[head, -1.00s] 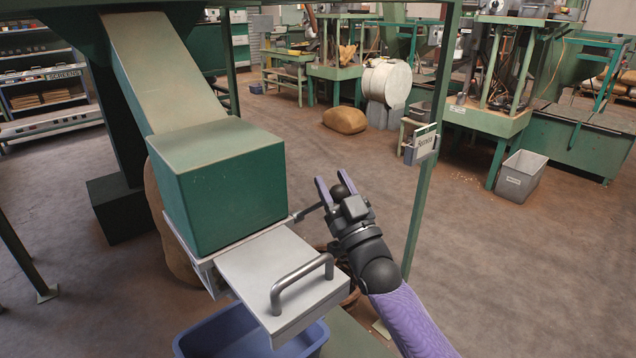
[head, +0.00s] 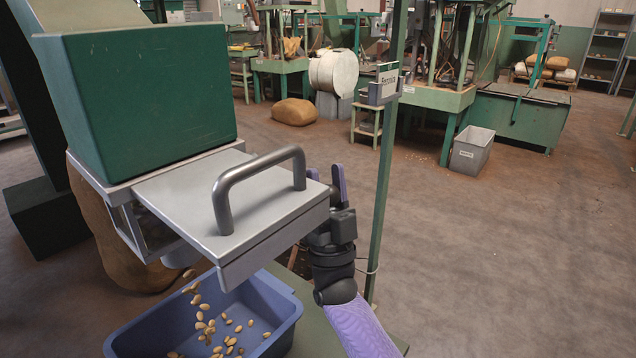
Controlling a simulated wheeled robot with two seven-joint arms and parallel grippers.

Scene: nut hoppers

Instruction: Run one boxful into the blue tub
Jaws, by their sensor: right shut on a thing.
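The blue tub (head: 150,318) stands below the hopper outlet at the lower left. Several tan nuts (head: 200,312) are falling into it, and others lie scattered on its floor. Above it is the dark green hopper box (head: 145,100), with a flat grey slide plate (head: 190,195) and a bent grey handle (head: 222,200) at its front. My right gripper (head: 326,172), with purple fingers, is at the plate's right side, apart from the bent handle. It is shut on a thin dark lever, which the plate now hides. My left gripper is not in view.
A brown sack (head: 110,230) is behind the hopper. A grey bin (head: 470,150) and green machines stand farther back. Open floor lies to the right.

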